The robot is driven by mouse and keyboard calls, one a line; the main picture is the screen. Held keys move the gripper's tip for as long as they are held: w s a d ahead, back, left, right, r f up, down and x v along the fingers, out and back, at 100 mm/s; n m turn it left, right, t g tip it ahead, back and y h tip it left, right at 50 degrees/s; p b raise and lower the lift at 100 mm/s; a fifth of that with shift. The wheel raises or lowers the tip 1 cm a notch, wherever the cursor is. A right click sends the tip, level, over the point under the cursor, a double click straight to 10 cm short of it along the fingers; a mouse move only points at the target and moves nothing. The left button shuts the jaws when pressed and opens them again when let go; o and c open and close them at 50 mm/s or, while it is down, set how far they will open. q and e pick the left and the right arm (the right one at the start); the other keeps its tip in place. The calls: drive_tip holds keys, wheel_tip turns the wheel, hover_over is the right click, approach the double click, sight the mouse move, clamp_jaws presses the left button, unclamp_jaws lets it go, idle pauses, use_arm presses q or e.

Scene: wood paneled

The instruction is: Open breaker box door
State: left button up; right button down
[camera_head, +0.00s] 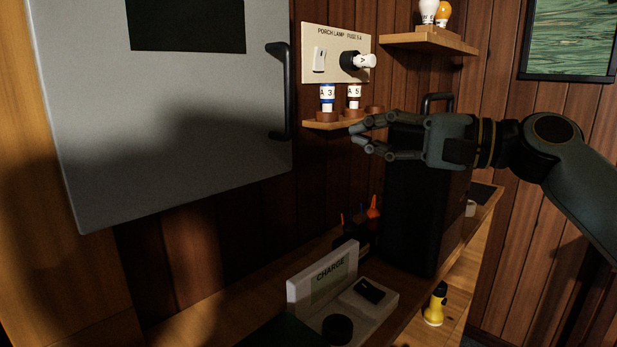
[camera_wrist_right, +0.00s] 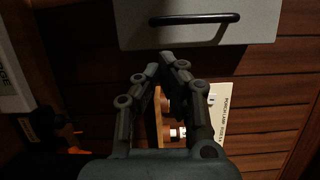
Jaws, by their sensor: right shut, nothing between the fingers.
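The breaker box door (camera_head: 170,130) is a large grey panel on the wall at the left of the head view, with a dark rectangle at its top. Its black vertical handle (camera_head: 283,92) is on the door's right edge. The handle also shows at the top of the right wrist view (camera_wrist_right: 194,19), on the grey door (camera_wrist_right: 250,30). The door looks closed. My right gripper (camera_head: 358,135) is to the right of the handle and apart from it. Its fingers point left, and its fingertips (camera_wrist_right: 168,60) meet with nothing between them. My left gripper is not in view.
A porch lamp fuse panel (camera_head: 320,75) and a small shelf with fuses (camera_head: 323,125) are right of the door. A black case (camera_head: 405,210) stands on the bench below my right gripper. A charger (camera_head: 325,280) and a yellow flashlight (camera_head: 435,306) are lower down.

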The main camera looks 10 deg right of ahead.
sight(280, 123)
drive_tip(key=x, duration=0.3)
drive_tip(key=p+x, duration=0.1)
drive_tip(key=x, duration=0.3)
drive_tip(key=p+x, duration=0.1)
drive_tip(key=x, duration=0.2)
drive_tip(key=shift+w+r, duration=0.25)
drive_tip(key=shift+r, duration=0.1)
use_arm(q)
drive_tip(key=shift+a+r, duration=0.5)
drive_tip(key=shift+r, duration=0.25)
use_arm(e)
drive_tip(key=shift+a, duration=0.1)
use_arm(q)
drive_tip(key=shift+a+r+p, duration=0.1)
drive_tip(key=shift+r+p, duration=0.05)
drive_tip(key=shift+p, duration=0.15)
use_arm(e)
drive_tip(key=shift+s, duration=0.1)
